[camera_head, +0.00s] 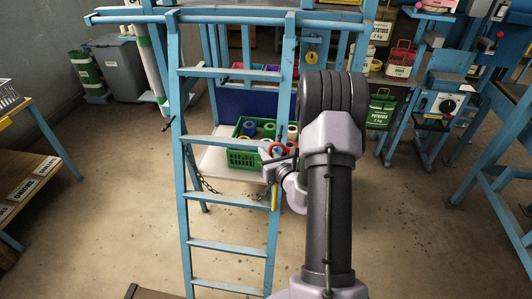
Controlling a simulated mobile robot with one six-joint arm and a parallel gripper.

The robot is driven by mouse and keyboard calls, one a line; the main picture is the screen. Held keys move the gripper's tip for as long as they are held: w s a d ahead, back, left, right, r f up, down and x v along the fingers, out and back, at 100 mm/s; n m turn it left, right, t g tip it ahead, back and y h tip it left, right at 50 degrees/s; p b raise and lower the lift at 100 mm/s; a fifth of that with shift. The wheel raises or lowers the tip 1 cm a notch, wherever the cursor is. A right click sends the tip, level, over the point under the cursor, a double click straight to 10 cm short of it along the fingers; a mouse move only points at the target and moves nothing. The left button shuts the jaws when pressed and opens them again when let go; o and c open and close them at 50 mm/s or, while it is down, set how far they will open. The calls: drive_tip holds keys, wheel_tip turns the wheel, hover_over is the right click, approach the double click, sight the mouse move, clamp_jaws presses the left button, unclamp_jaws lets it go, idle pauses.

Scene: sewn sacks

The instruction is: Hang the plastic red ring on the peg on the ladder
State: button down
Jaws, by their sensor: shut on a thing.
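The red ring (278,147) shows as a small red arc at the right rail of the blue ladder (228,198). My gripper (275,160) is at that rail, shut on the ring, with the ring's upper part standing above it. The fingers are small and partly hidden by my wrist, so the exact grip is unclear. A short dark peg-like piece (168,124) sticks out from the ladder's left rail, apart from the ring. Whether another peg sits on the right rail behind my gripper cannot be told.
A yellow strip (274,197) hangs at the right rail below my gripper. A green crate (242,159) with coloured rolls stands on a pale surface behind the ladder. A chain (208,184) hangs behind the rungs. Floor left of the ladder is clear.

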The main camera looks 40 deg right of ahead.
drive_tip(key=shift+d, duration=0.1)
drive_tip(key=shift+w+d, duration=0.5)
idle(0.6)
drive_tip(key=shift+w+d+p, duration=0.4)
drive_tip(key=shift+w+d, duration=0.15)
drive_tip(key=shift+d, duration=0.1)
drive_tip(key=shift+w+d, duration=0.1)
drive_tip(key=shift+d, duration=0.05)
drive_tip(key=shift+w+d, duration=0.45)
drive_tip(key=shift+d, duration=0.05)
drive_tip(key=shift+f, duration=0.15)
idle(0.4)
drive_tip(key=shift+w+d+f, duration=0.1)
drive_tip(key=shift+f, duration=0.2)
